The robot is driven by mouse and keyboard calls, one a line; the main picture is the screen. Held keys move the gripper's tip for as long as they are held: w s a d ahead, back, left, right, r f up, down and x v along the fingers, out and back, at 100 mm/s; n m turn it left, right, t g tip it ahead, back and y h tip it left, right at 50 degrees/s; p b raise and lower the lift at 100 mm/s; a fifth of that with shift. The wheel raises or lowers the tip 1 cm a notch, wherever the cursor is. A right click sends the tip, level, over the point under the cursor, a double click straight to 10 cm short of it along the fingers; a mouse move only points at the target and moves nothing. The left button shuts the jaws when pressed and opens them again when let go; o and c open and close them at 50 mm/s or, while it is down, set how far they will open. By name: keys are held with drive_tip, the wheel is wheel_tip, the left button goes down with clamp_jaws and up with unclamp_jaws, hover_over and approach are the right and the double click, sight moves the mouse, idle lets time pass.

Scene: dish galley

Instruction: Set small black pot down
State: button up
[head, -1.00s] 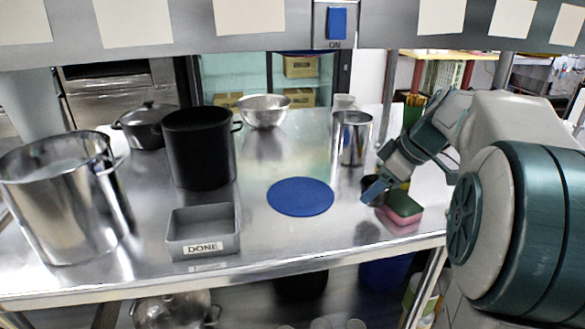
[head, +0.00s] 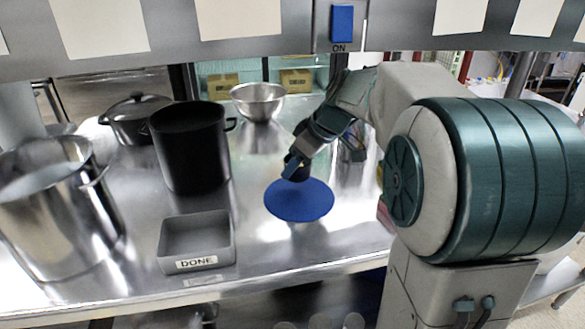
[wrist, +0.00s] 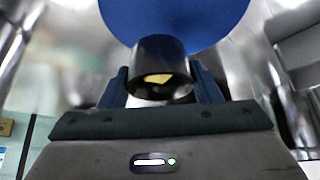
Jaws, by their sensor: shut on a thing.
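The small black pot (wrist: 160,58) is held between the two blue fingers of my gripper (wrist: 161,82) in the wrist view. Its dark mouth faces this camera, with a small yellowish patch inside. In the head view my gripper (head: 294,166) points down at the far edge of the round blue mat (head: 300,203). The mat also fills the top of the wrist view (wrist: 180,18). I cannot tell whether the pot touches the mat.
A grey tray marked DONE (head: 229,245) stands left of the mat. A tall black pot (head: 188,155), a lidded dark pot (head: 130,123), a large steel pot (head: 50,215) and a steel bowl (head: 258,103) stand farther left and back. The mat's near side is clear.

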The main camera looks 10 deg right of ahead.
sight(296, 174)
drive_tip(key=f, duration=0.1)
drive_tip(key=f+b, duration=0.2)
drive_tip(key=shift+w+a+f, duration=0.2)
drive_tip(key=shift+w+a, duration=0.05)
drive_tip(key=shift+w, duration=0.05)
drive_tip(key=shift+s+f, duration=0.1)
drive_tip(key=shift+f+b, duration=0.15)
drive_tip(key=shift+b, duration=0.15)
drive_tip(key=o, duration=1)
